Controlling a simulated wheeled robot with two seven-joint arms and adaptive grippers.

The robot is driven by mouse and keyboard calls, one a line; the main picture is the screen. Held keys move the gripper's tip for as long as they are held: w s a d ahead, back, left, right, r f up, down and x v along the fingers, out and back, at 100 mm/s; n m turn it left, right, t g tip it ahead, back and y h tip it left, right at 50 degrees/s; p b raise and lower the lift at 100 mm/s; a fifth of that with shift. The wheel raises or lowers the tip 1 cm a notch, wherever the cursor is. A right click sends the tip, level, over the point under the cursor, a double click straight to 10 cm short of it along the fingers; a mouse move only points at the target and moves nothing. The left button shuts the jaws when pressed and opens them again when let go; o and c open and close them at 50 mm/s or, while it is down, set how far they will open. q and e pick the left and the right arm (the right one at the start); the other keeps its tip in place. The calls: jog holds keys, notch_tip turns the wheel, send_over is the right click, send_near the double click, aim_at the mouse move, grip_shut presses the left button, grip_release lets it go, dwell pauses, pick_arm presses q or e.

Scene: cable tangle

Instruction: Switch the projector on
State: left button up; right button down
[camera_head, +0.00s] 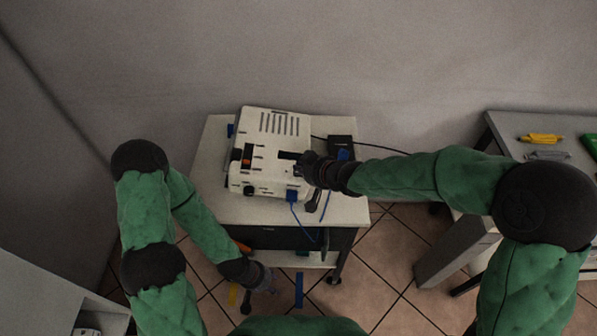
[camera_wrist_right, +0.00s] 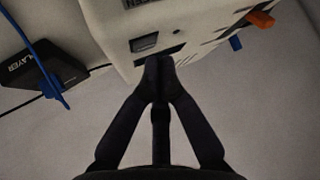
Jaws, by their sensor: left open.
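The projector (camera_head: 272,125) is a white box with vent slots on top, standing on a small white cart (camera_head: 215,205). An orange part (camera_head: 247,152) shows on its left part; an orange part (camera_wrist_right: 262,20) also shows at upper right in the right wrist view. My right gripper (camera_head: 303,168) is at the projector's right side. In the right wrist view its fingers (camera_wrist_right: 160,66) meet at the tips, close in front of a dark slot on the white casing; contact cannot be told. My left gripper (camera_head: 268,284) is open, low in front of the cart.
A black box marked "PLAYER" (camera_wrist_right: 48,74) sits beside the projector with a blue cable (camera_wrist_right: 46,72) in front of it. A blue plug (camera_head: 291,196) is at the projector's front edge. A grey table (camera_head: 508,122) with tools stands at right. A wall is behind.

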jog(key=shift+f, duration=0.3)
jog(key=shift+a+f+b, duration=0.1)
jog(key=shift+f+b, duration=0.25)
jog(key=shift+b, duration=0.15)
dwell(0.4)
dwell(0.4)
jog(key=shift+r+p, duration=0.75)
jog(key=shift+p, duration=0.2)
jog(key=r+p, duration=0.2)
jog(key=p, duration=0.1)
jog(key=d+r+p, duration=0.1)
jog(key=r+p, duration=0.2)
jog(key=shift+d, duration=0.1)
dwell(0.7)
